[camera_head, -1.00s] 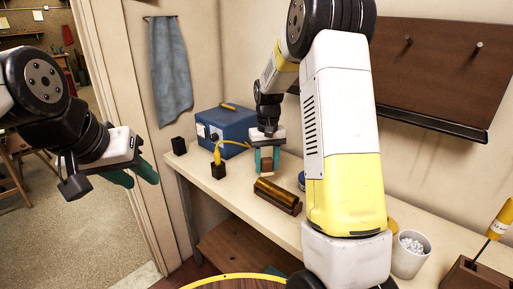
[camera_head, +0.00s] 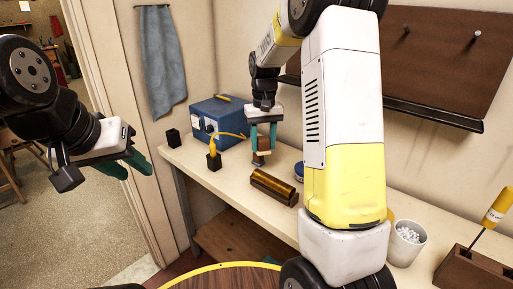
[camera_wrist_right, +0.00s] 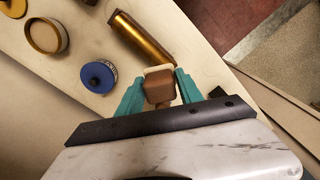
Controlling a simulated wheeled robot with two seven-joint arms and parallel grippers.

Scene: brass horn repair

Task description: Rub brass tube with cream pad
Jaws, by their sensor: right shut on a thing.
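The brass tube (camera_head: 273,184) lies in a dark wooden cradle (camera_head: 268,192) on the bench. It also shows in the right wrist view (camera_wrist_right: 140,36). My right gripper (camera_head: 263,147) is shut on a brown block with a cream pad (camera_head: 264,153) on its lower face. In the right wrist view the block (camera_wrist_right: 158,90) sits between the teal fingers, with the cream pad's edge (camera_wrist_right: 158,69) facing the tube. The pad is apart from the tube, behind it in the head view. My left gripper (camera_head: 128,166) is open and empty, left of the bench.
A white cup (camera_head: 406,244) stands at right. My right arm hides part of the bench.

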